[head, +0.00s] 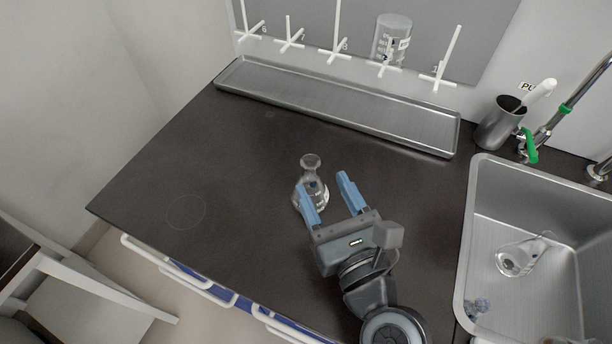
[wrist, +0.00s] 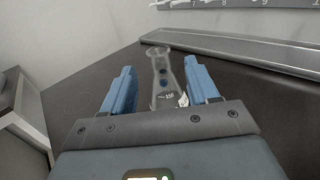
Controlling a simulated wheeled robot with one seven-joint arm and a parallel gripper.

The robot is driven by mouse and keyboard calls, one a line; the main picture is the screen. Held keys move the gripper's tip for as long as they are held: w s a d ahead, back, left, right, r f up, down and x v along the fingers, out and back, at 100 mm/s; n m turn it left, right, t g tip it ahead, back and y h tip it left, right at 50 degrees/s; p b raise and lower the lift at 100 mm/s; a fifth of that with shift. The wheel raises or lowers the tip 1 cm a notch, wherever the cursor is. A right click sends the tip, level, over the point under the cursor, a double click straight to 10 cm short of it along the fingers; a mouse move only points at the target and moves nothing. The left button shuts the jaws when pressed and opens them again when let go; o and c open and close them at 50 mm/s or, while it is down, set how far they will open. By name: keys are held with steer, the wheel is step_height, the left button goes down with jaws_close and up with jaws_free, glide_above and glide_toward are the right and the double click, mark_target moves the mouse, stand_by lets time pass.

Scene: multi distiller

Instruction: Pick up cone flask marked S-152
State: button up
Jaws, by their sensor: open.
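A clear glass cone flask (head: 312,184) stands upright on the dark counter, just beyond my gripper. My gripper (head: 327,188) is open, with its two blue fingers apart, and the left finger overlaps the flask's lower part in the head view. In the wrist view, the flask (wrist: 163,82) stands between the fingers of my gripper (wrist: 158,90), closer to the right one. Its lower body is partly hidden by the gripper body. Blue marks and a small label show on it, but I cannot read S-152. Another clear flask (head: 521,256) lies tilted in the sink.
A long metal tray (head: 335,100) lies along the back of the counter under a pegboard holding an upturned glass vessel (head: 391,40). A sink (head: 480,215), a tap (head: 560,115) and a dark cup (head: 497,125) are at the right. The counter's left side is clear.

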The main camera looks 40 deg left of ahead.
mark_target(314, 171)
steer(key=shift+p+x, duration=0.45)
steer(key=shift+x, duration=2.75)
steer(key=shift+s+r, duration=0.1)
steer(key=shift+c, duration=0.3)
jaws_close()
